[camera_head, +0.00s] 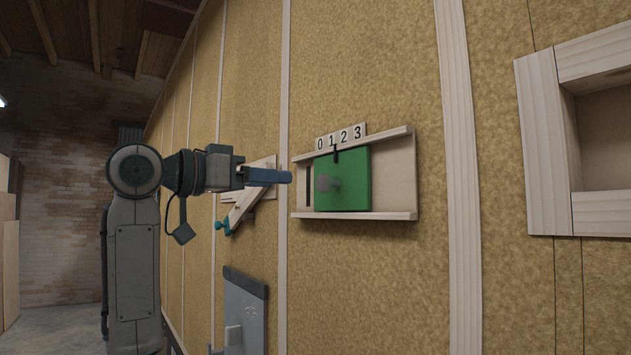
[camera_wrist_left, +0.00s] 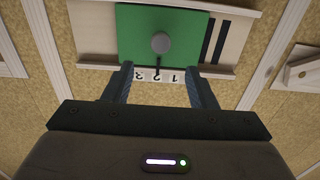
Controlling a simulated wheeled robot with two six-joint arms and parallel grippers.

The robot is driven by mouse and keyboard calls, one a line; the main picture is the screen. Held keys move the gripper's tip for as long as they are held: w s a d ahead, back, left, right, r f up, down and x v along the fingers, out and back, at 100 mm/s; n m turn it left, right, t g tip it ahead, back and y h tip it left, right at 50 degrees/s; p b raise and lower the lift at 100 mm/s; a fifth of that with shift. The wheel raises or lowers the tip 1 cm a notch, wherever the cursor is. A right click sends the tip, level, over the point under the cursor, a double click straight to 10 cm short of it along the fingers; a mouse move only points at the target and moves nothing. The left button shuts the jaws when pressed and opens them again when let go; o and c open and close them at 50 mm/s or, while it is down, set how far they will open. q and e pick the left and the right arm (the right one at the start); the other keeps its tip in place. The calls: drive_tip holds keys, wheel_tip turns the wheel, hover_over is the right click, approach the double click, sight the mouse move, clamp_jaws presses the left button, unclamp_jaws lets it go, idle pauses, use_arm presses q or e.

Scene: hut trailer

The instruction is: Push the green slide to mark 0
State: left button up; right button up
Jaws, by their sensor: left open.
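The green slide (camera_head: 355,180) sits in a pale wooden frame (camera_head: 400,175) on the wall. It has a round grey knob (camera_head: 324,184) and a black pointer (camera_head: 336,154) on its top edge. Above it are number tiles (camera_head: 339,137) reading 0, 1, 2, 3 from left to right. In the wrist view, turned upside down, the pointer (camera_wrist_left: 158,66) lines up with 2; in the head view it appears between 1 and 2. My left gripper (camera_head: 287,177) is open and empty, left of the slide and apart from it. My right gripper is not in view.
Black strips (camera_head: 308,186) show on the frame left of the slide. Left of the frame is a wooden fixture with a slanted bar (camera_head: 243,205). A grey panel (camera_head: 245,308) is below, and a wooden box opening (camera_head: 605,135) is at right.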

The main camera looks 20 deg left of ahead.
sight(320, 184)
use_arm(q)
drive_tip(key=p+x, duration=0.5)
drive_tip(key=x, duration=0.4)
drive_tip(key=shift+r, duration=0.1)
drive_tip(key=shift+w+d, duration=0.25)
drive_tip(key=shift+w, duration=0.25)
